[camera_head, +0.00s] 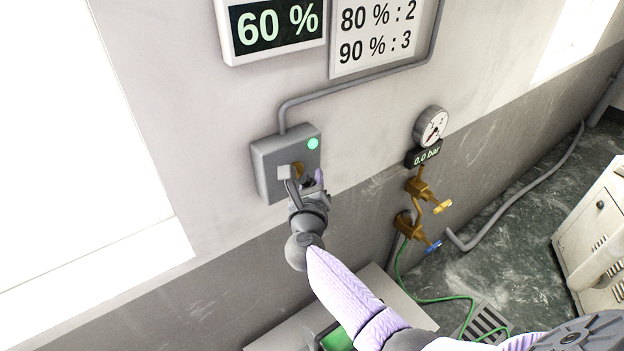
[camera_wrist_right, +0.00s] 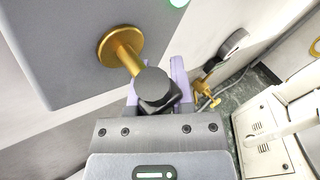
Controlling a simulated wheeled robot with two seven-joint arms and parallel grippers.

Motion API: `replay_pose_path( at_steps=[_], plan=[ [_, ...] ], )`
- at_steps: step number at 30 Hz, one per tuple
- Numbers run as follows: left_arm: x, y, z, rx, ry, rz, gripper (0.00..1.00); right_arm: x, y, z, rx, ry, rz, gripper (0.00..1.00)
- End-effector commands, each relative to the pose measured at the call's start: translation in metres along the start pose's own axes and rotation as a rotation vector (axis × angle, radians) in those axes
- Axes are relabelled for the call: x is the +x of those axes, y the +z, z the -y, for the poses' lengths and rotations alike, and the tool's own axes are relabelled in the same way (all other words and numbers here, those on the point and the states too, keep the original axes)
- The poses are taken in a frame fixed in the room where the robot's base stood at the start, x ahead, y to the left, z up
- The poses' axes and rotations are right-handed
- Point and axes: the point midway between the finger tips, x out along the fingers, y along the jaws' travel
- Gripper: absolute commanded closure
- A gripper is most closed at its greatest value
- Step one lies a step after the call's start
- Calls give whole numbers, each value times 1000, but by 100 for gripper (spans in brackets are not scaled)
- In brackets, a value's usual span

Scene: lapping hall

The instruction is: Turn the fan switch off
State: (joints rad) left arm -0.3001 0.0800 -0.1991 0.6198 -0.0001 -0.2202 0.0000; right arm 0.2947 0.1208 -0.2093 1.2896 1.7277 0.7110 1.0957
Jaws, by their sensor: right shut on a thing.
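The fan switch is a grey box (camera_head: 262,178) on the wall with a lit green lamp (camera_head: 313,143) at its upper right. In the right wrist view a brass stem (camera_wrist_right: 122,52) stands out from the box and ends in a dark knob (camera_wrist_right: 155,86). My right gripper (camera_head: 307,184) is at the front of the box. Its purple fingers are shut around the dark knob, one on each side. In the head view the gripper hides part of the stem and knob. My left gripper is not in view.
Above are a display reading 60 % (camera_head: 277,25) and a printed sign (camera_head: 378,38). To the right are a gauge (camera_head: 431,126), a 0.0 bar readout (camera_head: 424,157) and brass valves (camera_head: 417,188). A pale cabinet (camera_head: 598,235) stands at far right.

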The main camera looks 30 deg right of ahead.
Motion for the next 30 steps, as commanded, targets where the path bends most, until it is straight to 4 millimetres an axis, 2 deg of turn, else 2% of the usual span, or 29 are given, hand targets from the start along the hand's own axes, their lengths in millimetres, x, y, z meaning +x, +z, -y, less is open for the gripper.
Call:
replay_pose_path(
  at_steps=[8,14,30],
  plan=[
    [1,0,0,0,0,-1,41,0,0,0,-5,-1,3,100],
    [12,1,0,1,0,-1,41,0,-2,-1,-48,-20,35,100],
    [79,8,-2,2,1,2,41,0,0,0,-406,-159,291,100]
  ],
)
